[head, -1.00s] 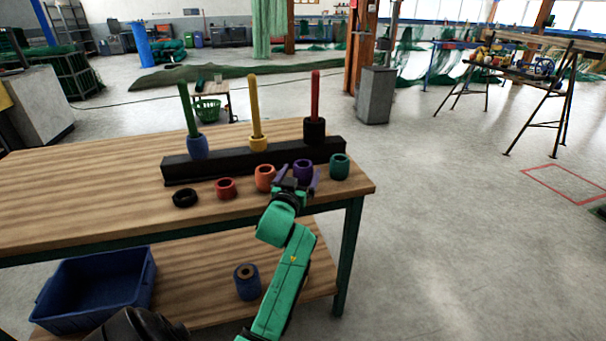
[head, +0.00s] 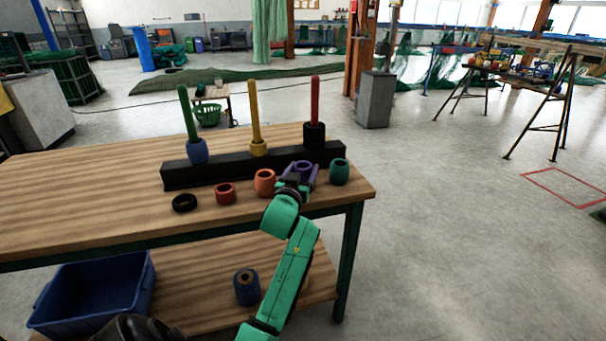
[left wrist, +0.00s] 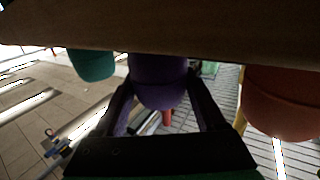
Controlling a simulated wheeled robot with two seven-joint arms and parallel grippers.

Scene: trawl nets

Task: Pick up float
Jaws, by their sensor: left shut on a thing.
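A purple float (head: 304,167), a short ring with a hole in its top, is upright at the front right of the wooden table. My left gripper (head: 298,180) has its two fingers shut on the sides of this float. The left wrist view shows the purple float (left wrist: 158,82) between both fingers (left wrist: 160,110). Whether the float still touches the table is hard to tell. An orange float (head: 265,182) stands close on its left and a teal float (head: 339,171) close on its right.
A red float (head: 225,193) and a black ring (head: 184,203) lie further left. Behind stands a black block (head: 228,170) with green, yellow and red pegs, each carrying a float. A blue bin (head: 92,296) and a blue spool (head: 246,288) are on the lower shelf. The table's left is clear.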

